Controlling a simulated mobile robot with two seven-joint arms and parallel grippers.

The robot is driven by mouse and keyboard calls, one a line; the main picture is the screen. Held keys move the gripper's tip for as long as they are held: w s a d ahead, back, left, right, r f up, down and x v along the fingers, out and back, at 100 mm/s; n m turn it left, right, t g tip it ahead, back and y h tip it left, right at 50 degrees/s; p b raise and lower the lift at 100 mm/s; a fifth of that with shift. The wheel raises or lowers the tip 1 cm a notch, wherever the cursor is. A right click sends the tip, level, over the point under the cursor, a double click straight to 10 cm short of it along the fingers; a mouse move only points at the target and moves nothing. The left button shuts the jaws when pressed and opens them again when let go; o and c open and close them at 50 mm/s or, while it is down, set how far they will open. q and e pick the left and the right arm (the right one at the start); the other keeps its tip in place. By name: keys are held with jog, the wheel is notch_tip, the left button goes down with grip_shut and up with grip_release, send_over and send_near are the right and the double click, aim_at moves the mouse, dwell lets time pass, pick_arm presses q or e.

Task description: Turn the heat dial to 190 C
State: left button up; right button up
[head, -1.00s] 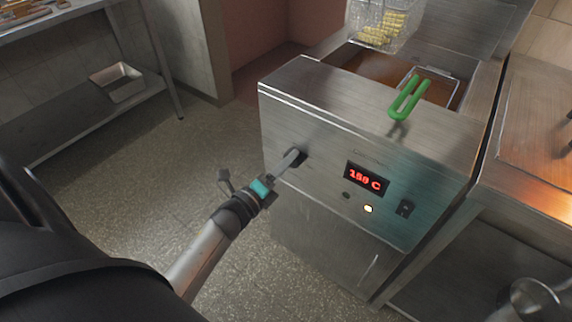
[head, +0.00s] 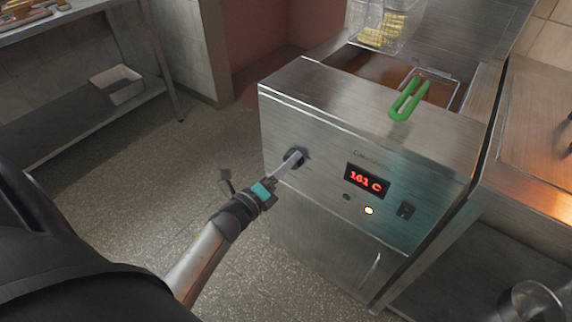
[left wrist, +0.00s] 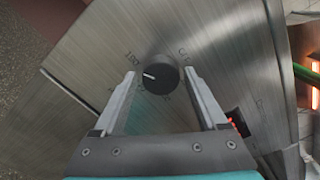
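The heat dial (head: 301,153) is a round black knob on the left of the fryer's steel front panel, partly covered by my left gripper in the head view. In the left wrist view the dial (left wrist: 161,75) has a white pointer mark toward the left, with printed marks around it. My left gripper (head: 293,160) is at the panel. Its fingers (left wrist: 160,71) stand on either side of the dial, with a narrow gap showing on each side. The red display (head: 367,181) appears to read 161 C. My right gripper is not in view.
A lit indicator (head: 369,211) and a black switch (head: 405,210) sit below the display. A green-handled basket (head: 408,98) rests in the fryer top, with another basket of fries (head: 383,27) behind. A shelf with a metal pan (head: 118,87) stands at the left.

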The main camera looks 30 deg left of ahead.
pick_arm(q)
jog(key=shift+o, duration=1)
jog(key=s+a+p, duration=0.1)
jog(key=s+p, duration=0.1)
jog(key=s, duration=1.3)
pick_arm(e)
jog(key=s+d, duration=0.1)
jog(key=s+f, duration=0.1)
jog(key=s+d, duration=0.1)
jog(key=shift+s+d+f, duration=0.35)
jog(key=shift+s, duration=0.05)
pick_arm(q)
jog(key=shift+a, duration=0.1)
